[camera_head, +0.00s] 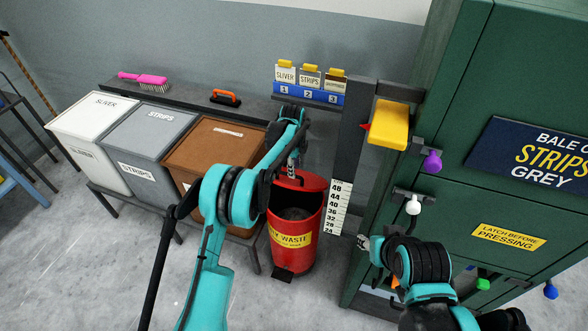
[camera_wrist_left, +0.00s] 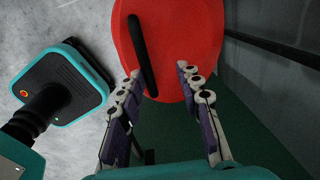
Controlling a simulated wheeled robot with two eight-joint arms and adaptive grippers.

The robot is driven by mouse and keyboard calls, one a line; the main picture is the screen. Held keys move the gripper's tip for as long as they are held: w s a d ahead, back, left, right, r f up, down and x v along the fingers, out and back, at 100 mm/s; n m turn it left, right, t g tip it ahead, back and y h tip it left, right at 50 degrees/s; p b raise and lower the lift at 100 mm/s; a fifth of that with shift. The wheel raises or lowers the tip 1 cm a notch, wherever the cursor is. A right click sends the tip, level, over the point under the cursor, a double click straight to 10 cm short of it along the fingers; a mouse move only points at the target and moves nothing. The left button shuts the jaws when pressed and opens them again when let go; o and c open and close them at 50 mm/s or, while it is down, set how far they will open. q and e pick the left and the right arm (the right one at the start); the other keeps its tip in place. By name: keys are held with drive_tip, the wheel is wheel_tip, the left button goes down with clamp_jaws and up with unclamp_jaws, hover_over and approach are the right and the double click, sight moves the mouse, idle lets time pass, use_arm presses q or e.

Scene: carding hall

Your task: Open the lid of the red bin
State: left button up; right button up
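The red bin (camera_head: 290,245) stands on the floor with a yellow waste label. Its red lid (camera_head: 302,181) is tilted up at the back, and the dark inside shows below it. In the left wrist view the lid (camera_wrist_left: 185,35) is a red disc with a black bar handle (camera_wrist_left: 142,55). My left gripper (camera_head: 293,166) is at the lid; in the wrist view its fingers (camera_wrist_left: 160,75) are open, with the lower end of the handle between their tips in the picture. Contact is unclear.
A brown bin (camera_head: 212,150), a grey bin (camera_head: 150,135) and a white bin (camera_head: 95,130) stand on a low bench left of the red bin. A green baler cabinet (camera_head: 470,130) with a yellow handle (camera_head: 389,124) is close on the right. Floor is clear in front.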

use_arm(q)
wheel_tip(320, 180, up, 11)
drive_tip(key=s, duration=0.1)
drive_tip(key=shift+a, duration=0.2)
drive_tip(key=shift+r, duration=0.15)
